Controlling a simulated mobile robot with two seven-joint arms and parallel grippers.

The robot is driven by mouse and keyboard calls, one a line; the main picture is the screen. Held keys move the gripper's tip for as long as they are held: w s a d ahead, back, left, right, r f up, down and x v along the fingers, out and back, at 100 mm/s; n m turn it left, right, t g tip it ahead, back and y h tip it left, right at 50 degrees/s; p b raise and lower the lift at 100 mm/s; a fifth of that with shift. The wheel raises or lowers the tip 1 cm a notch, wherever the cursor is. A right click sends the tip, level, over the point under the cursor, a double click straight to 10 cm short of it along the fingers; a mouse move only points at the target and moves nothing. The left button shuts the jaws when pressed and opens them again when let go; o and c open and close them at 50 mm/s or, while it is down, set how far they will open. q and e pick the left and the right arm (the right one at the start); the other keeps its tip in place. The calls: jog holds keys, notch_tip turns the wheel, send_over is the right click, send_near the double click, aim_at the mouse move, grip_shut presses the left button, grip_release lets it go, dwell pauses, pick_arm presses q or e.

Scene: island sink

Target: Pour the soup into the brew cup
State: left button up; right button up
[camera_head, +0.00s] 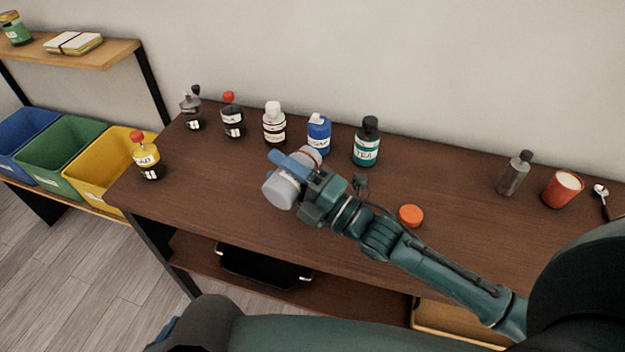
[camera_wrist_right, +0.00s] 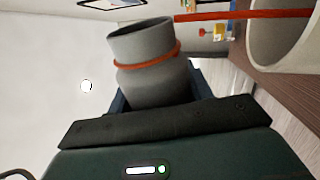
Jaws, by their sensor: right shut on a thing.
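My right gripper (camera_head: 295,172) is shut on a pale grey container (camera_head: 281,192) and holds it tilted above the left-middle of the table. In the right wrist view the grey container (camera_wrist_right: 155,65) has an open rim and an orange band around its neck. A whitish round vessel or part (camera_wrist_right: 285,30) shows at the upper right there, with an orange strip running toward it. An orange-red cup (camera_head: 560,190) with a pale top stands at the table's right; I cannot tell if it is the brew cup. No soup is visible. My left gripper is not in view.
Several bottles stand along the table's back, among them a blue one (camera_head: 319,136) and a teal one labelled TEA (camera_head: 366,147). An orange lid (camera_head: 411,215) lies beside my right arm. A grey bottle (camera_head: 514,174) stands near the cup.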

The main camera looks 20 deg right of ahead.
jog(key=shift+f+m+h, duration=0.3)
jog(key=shift+f+m, duration=0.25)
jog(key=shift+m, duration=0.05)
dwell(0.7)
jog(key=shift+w+d+f+m+t, duration=0.15)
jog(key=shift+m+t, duration=0.25)
jog(key=shift+m, duration=0.2)
dwell(0.5)
jog(key=shift+d+f+m, duration=0.1)
jog(key=shift+f+m, duration=0.05)
jog(key=shift+m, duration=0.45)
